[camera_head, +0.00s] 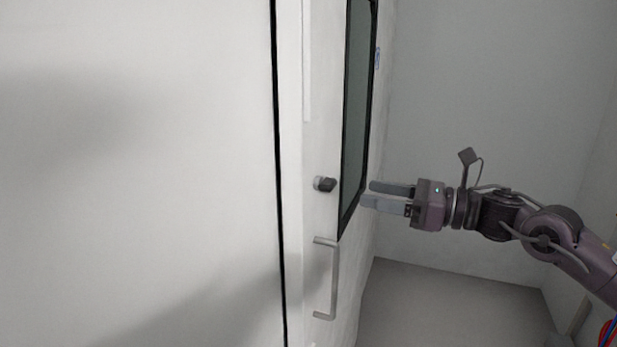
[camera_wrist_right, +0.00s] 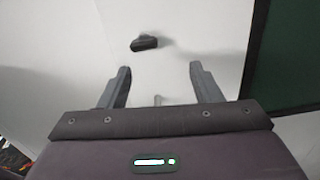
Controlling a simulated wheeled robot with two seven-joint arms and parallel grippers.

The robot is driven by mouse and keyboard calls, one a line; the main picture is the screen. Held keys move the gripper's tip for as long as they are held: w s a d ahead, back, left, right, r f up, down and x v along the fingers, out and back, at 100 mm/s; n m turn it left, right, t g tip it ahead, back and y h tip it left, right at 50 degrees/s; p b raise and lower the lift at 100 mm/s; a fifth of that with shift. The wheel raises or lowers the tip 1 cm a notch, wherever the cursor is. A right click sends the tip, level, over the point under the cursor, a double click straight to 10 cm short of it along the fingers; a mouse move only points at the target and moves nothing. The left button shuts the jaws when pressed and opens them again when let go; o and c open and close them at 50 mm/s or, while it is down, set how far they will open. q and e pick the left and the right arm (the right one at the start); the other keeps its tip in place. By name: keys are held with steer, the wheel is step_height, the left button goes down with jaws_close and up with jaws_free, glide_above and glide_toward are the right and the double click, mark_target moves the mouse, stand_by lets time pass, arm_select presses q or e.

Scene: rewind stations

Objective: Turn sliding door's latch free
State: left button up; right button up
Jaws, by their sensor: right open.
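The white sliding door (camera_head: 320,140) has a dark latch knob (camera_head: 325,184) on its face, above a grey bar handle (camera_head: 333,280). My right gripper (camera_head: 364,194) comes in from the right and points left at the latch, with its fingers apart and empty. A gap shows between the fingertips and the latch in the head view. In the right wrist view the latch (camera_wrist_right: 145,43) lies beyond the open fingers (camera_wrist_right: 160,80), roughly ahead of the space between them. My left gripper is not in the head view.
A dark window (camera_head: 357,110) is set in the door, right of the latch. A wide white panel (camera_head: 140,170) fills the left, with a dark vertical gap (camera_head: 279,170) at its edge. Grey walls and floor (camera_head: 450,300) lie at the right.

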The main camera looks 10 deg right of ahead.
mark_target(335, 185)
steer(key=shift+n, duration=0.5)
steer(key=a+p, duration=0.1)
steer(key=a, duration=0.1)
steer(key=w+a+r+p, duration=0.1)
steer(key=a+p, duration=0.1)
steer(key=w+a+p, duration=0.1)
steer(key=a, duration=0.1)
steer(key=shift+w+a+r+p, duration=0.15)
steer(key=shift+a+r+p, duration=0.15)
steer(key=shift+w+a+f, duration=0.1)
steer(key=shift+w+a, duration=0.1)
steer(key=shift+a, duration=0.15)
steer(key=shift+s, duration=0.1)
steer(key=c, duration=0.5)
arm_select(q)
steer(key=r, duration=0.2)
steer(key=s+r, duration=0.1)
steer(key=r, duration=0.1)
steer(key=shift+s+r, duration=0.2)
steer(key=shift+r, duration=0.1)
arm_select(e)
steer(key=c, duration=0.5)
